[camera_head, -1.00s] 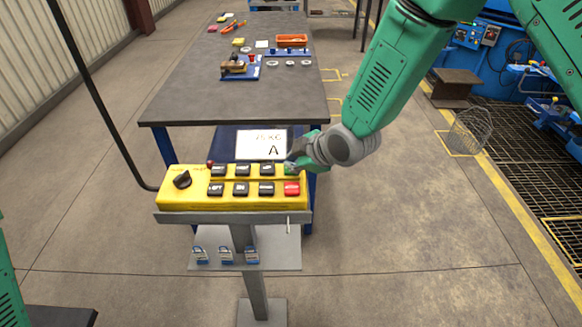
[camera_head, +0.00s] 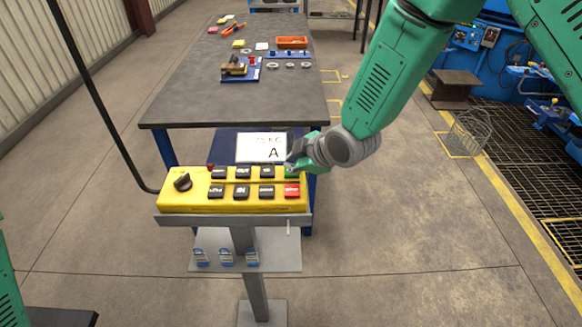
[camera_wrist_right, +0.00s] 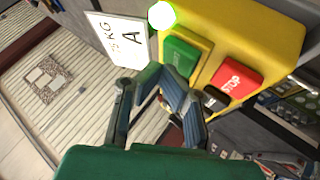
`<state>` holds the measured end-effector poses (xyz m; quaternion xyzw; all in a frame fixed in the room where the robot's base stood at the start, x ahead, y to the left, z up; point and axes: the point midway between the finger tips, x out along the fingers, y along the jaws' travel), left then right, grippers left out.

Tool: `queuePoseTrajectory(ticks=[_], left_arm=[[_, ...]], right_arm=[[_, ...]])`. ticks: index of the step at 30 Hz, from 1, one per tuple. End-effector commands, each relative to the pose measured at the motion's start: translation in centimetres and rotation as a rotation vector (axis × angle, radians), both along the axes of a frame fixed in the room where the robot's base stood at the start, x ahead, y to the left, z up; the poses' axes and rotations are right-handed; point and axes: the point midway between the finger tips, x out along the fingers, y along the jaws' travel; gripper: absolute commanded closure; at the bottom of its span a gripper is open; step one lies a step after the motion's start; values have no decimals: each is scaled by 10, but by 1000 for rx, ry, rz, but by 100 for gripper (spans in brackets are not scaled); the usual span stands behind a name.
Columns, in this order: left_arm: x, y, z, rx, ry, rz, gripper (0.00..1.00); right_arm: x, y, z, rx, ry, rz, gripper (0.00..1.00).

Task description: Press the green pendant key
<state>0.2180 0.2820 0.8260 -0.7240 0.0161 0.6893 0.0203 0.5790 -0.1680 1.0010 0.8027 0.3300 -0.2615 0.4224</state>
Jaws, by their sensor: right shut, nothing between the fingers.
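The yellow pendant (camera_head: 232,204) lies on a grey stand, with a dark rotary knob at its left and two rows of keys. The green key (camera_wrist_right: 182,57) is at the pendant's right end, beside the red STOP key (camera_wrist_right: 237,78). In the head view the green key (camera_head: 291,173) is partly hidden by my right gripper (camera_head: 296,165). The right gripper is shut and empty, its fingertips (camera_wrist_right: 168,76) at the near edge of the green key. I cannot tell whether they touch it. A round green lamp (camera_wrist_right: 161,15) glows beside the key. My left gripper is out of view.
A white card (camera_head: 262,148) marked A stands just behind the pendant. A dark worktable (camera_head: 220,108) beyond carries an orange bin (camera_head: 292,42) and small parts.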

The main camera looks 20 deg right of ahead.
Motion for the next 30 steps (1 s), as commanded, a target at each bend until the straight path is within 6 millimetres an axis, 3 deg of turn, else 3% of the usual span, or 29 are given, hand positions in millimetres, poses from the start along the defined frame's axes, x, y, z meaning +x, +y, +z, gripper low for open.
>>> queuePoseTrajectory(ticks=[16,30], left_arm=[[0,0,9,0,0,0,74],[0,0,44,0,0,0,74]], right_arm=[[0,0,12,0,-2,1,100],[1,0,57,-1,-2,1,100]])
